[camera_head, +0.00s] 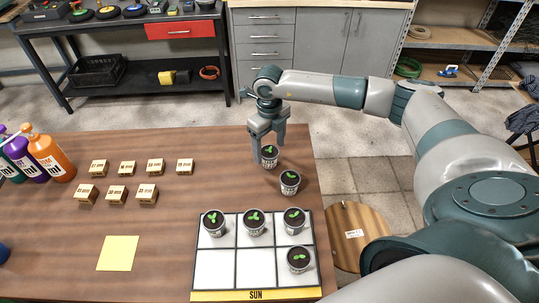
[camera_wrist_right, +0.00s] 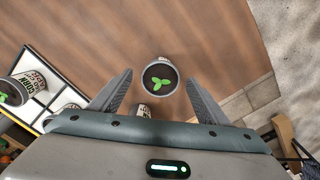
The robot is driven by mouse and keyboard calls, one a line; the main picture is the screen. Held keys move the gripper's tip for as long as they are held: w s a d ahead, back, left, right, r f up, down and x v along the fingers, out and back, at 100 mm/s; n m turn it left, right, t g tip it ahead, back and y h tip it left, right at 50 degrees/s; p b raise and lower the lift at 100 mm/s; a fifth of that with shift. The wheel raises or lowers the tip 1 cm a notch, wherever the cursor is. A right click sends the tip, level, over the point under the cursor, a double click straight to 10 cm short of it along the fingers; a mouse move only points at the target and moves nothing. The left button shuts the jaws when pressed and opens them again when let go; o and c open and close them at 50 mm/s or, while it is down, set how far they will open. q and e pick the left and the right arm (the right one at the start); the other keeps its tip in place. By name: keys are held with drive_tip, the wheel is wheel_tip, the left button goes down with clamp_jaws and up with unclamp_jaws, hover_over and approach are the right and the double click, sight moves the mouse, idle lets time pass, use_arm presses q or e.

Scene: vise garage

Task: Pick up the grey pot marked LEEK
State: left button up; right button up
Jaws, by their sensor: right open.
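Several grey pots with green seedlings are on the wooden table. One pot (camera_head: 270,157) stands near the far right edge, at my right gripper (camera_head: 268,150). The same pot (camera_wrist_right: 160,77) shows between the fingertips of my right gripper (camera_wrist_right: 158,80) in the wrist view. The fingers are open, with gaps on both sides of the pot. A second pot (camera_head: 290,183) stands just nearer; in the wrist view it (camera_wrist_right: 145,110) is mostly hidden by my gripper. The pots' markings are too small to read, so I cannot tell which says LEEK. My left gripper is not in view.
A white grid tray (camera_head: 216,268) marked SUN holds several pots (camera_head: 255,221). Several small boxes (camera_head: 127,168) and a yellow sheet (camera_head: 118,253) lie to the left. Bottles (camera_head: 50,158) stand at the left edge. A round stool (camera_head: 352,235) is beside the table.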

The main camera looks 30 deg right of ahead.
sight(269, 151)
drive_tip(key=shift+f+p, duration=0.5)
drive_tip(key=shift+f, duration=1.1)
drive_tip(key=c, duration=1.2)
